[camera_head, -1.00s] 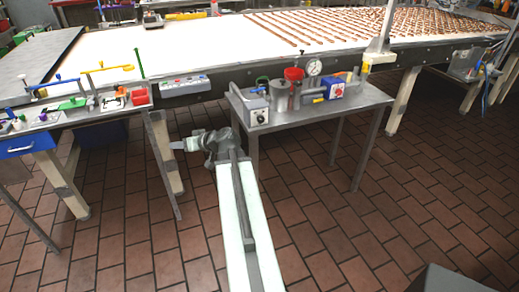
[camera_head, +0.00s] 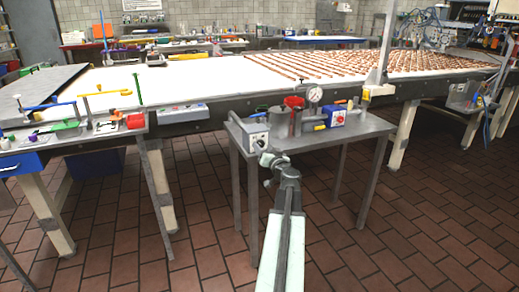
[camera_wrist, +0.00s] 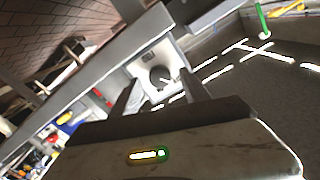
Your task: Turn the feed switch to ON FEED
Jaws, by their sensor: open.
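The feed switch is a grey box (camera_head: 254,130) at the left end of the small metal table, with a pale front plate. Its dark round knob (camera_wrist: 161,75) shows in the wrist view, between and beyond my two fingers. My gripper (camera_wrist: 162,84) is open and empty, pointing at the plate. In the head view, my gripper (camera_head: 266,157) is just in front of the box and covers part of its front. I cannot tell whether the fingers touch the knob. The markings and the knob's setting are too small to read.
The small metal table (camera_head: 352,132) also holds a steel pot, a red cup (camera_head: 294,102), a round gauge (camera_head: 314,94) and a blue box (camera_head: 336,116). The long conveyor (camera_head: 200,85) runs behind. A tool-covered side table (camera_head: 85,138) stands left. Open tiled floor lies right.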

